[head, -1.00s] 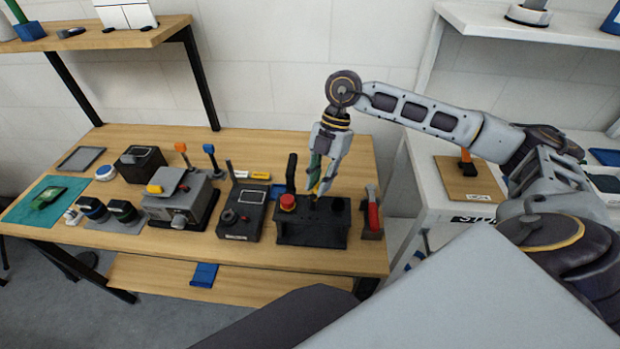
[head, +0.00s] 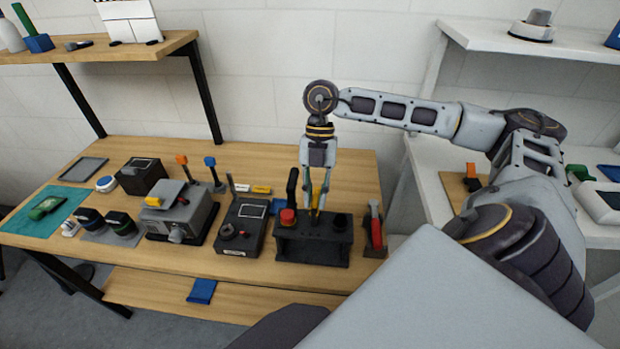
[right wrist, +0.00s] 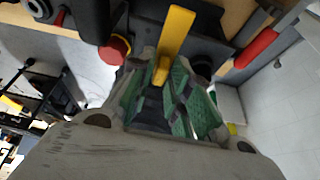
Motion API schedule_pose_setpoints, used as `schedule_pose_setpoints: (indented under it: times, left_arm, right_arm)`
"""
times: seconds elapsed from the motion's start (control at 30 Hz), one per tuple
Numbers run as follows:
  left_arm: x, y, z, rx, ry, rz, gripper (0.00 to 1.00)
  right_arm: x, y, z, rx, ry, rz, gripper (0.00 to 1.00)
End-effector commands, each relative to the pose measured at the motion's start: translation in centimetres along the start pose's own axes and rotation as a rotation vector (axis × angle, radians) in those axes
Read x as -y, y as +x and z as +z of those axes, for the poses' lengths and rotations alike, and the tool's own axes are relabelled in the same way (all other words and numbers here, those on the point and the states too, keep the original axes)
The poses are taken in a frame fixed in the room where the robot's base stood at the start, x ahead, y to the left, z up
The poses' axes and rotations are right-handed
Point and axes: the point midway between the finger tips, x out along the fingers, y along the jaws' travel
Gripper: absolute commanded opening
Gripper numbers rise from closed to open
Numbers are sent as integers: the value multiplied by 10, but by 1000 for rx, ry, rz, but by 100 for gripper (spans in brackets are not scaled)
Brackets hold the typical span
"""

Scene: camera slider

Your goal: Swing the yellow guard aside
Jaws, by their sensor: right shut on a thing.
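The yellow guard (right wrist: 175,42) is a narrow yellow bar on the black control box (head: 313,250) at the right part of the table. In the head view only a sliver of the guard (head: 315,197) shows between my fingers. My right gripper (head: 316,200) points down over the box and is shut on the guard. In the right wrist view the guard rises from between the green finger pads of my right gripper (right wrist: 165,85). What lies under the guard is hidden. My left gripper is out of view.
A red button (head: 287,216) and a black upright handle (head: 292,186) stand just left of my gripper. A red-handled lever (head: 376,232) stands to the right. A black panel box (head: 242,228) and a grey box (head: 180,212) stand further left.

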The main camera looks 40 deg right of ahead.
Motion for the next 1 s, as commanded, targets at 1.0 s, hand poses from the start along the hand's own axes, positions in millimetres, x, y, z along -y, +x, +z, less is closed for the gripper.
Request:
schedule_pose_setpoints:
  times: [1.0]
  left_arm:
    - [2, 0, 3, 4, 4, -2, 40]
  right_arm:
    - [3, -1, 1, 1, -23, -9, 34]
